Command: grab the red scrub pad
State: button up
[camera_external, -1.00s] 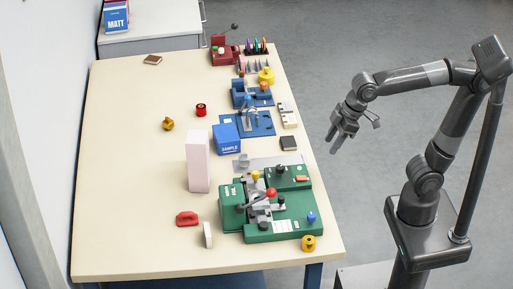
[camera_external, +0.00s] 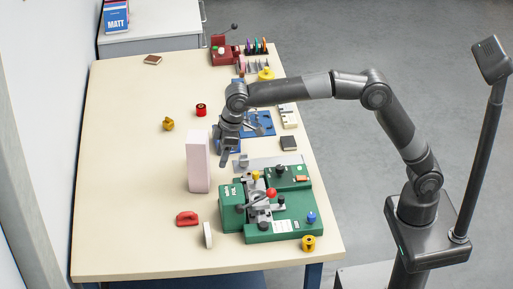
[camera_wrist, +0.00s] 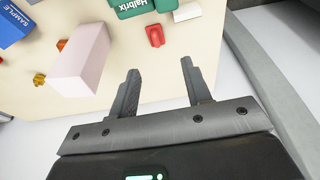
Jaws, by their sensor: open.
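My gripper (camera_external: 225,158) is above the table beside the pale pink block, farther back than the pad. In the wrist view my gripper (camera_wrist: 160,69) has its two fingers spread apart with nothing between them. The pad is apart from the fingers.
The tall pale pink block (camera_external: 198,161) stands between the back of the table and the pad. The left of the table (camera_external: 120,190) is clear.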

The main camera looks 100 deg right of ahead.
jog(key=g, duration=0.1)
send_near(186, 212)
jog(key=f, duration=0.1)
jog(key=w+f, duration=0.1)
jog(key=f, duration=0.1)
jog(key=shift+d+f, duration=0.15)
jog(key=shift+f, duration=0.1)
notch_tip(186, 212, down, 5)
jog(key=shift+w+f, duration=0.1)
jog(key=shift+c, duration=0.3)
grip_shut()
